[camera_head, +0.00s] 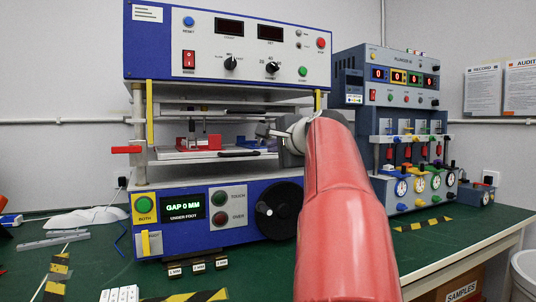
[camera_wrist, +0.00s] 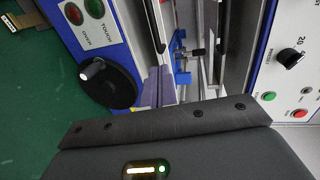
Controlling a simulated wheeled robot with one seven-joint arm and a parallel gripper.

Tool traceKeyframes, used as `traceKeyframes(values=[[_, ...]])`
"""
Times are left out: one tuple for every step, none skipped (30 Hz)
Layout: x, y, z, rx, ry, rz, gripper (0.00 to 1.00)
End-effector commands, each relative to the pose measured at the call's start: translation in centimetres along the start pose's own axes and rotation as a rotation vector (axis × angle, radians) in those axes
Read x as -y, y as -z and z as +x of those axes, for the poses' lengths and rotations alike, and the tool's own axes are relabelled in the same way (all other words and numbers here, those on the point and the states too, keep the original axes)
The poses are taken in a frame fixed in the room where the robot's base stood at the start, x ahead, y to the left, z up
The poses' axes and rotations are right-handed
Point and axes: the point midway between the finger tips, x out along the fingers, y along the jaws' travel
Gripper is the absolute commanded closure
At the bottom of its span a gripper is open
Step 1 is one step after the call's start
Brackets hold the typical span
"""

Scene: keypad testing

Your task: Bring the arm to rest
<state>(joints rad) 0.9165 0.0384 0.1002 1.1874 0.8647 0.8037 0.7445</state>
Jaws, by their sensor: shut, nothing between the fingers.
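My red arm reaches up from the bottom of the head view and bends left at its wrist. My gripper (camera_head: 264,132) is at the right side of the blue and white test machine (camera_head: 170,60), in front of the gap between its upper panel and lower base. It is shut and empty. The fingertips are small there, and I cannot tell whether they touch the machine. In the wrist view, the dark wrist housing fills the bottom. The machine's black handwheel (camera_wrist: 106,86) and lower panel are at the left, and its upper panel is at the right.
A second tester (camera_head: 400,75) with gauges stands to the right. Small labelled blocks (camera_head: 198,266) lie in front. The green table (camera_head: 450,240) has clear room at the right front.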

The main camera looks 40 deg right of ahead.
Motion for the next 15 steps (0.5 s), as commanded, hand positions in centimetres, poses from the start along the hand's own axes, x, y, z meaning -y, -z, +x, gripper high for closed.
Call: traceKeyframes(values=[[-0.1,0.0,-0.9,-0.002,0.002,-0.001,1.00],[-0.1,0.0,-1.4,-0.002,0.002,-0.001,1.00],[0.0,0.0,-1.9,-0.002,0.001,-0.001,1.00],[0.0,0.0,-2.3,-0.002,0.001,0.000,1.00],[0.0,0.0,-2.5,-0.001,0.001,0.000,1.00],[0.0,0.0,-2.9,0.000,0.000,0.000,1.00],[0.0,0.0,-3.1,0.000,0.000,0.000,1.00],[0.0,0.0,-3.2,0.000,0.000,0.001,1.00],[0.0,0.0,-3.4,0.000,0.000,0.001,1.00],[0.0,0.0,-3.4,0.000,0.000,0.001,1.00],[0.0,0.0,-3.5,0.000,0.000,0.001,1.00],[0.0,0.0,-3.5,0.000,0.000,0.001,1.00],[0.0,0.0,-3.5,0.000,0.000,0.001,1.00],[0.0,0.0,-3.5,0.000,0.000,0.001,1.00],[0.0,0.0,-3.5,0.000,0.000,0.000,1.00]])
